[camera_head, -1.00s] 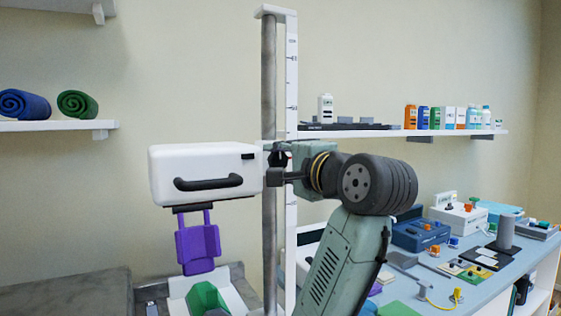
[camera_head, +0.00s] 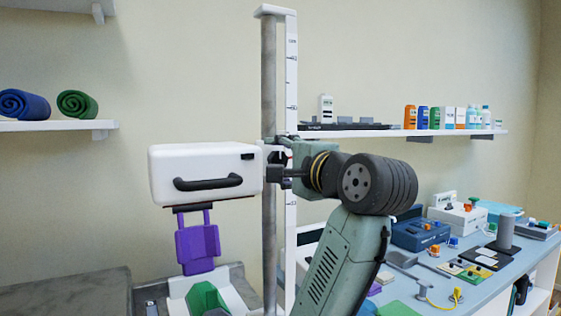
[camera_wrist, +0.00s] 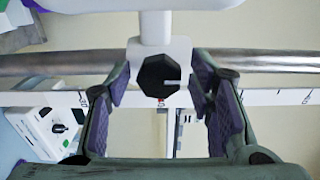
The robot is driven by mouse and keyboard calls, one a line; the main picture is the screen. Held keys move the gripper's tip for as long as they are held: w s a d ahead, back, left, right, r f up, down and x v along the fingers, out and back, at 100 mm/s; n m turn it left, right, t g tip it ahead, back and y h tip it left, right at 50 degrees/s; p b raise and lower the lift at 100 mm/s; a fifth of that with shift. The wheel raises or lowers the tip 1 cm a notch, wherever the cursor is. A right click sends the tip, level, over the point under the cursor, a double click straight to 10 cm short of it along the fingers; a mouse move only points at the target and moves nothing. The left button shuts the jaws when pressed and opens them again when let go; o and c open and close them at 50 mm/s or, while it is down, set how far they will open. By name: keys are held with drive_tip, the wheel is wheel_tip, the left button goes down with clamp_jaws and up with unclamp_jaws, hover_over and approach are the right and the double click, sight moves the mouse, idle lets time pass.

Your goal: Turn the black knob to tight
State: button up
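The black knob (camera_wrist: 158,75) is faceted, with a white pointer mark toward the right in the wrist view. It sits on a white clamp block (camera_wrist: 180,48) at the metal column (camera_wrist: 270,61). My gripper (camera_wrist: 160,82) is open, with one purple-padded finger on each side of the knob. Gaps show between the pads and the knob. In the head view, my gripper (camera_head: 285,155) is at the column (camera_head: 269,90), to the right of the white box; the knob is mostly hidden there by my gripper. No tight marking is readable.
The white box (camera_head: 205,163) with a black handle is mounted beside the column, with a purple bracket (camera_head: 198,245) below. A scale rail (camera_head: 291,75) stands alongside. A bench (camera_head: 470,275) with devices is at right. Shelves hold rolled towels (camera_head: 77,104) and bottles (camera_head: 423,117).

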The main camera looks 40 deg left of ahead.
drive_tip(key=shift+o, duration=0.2)
drive_tip(key=v, duration=1.2)
idle(0.4)
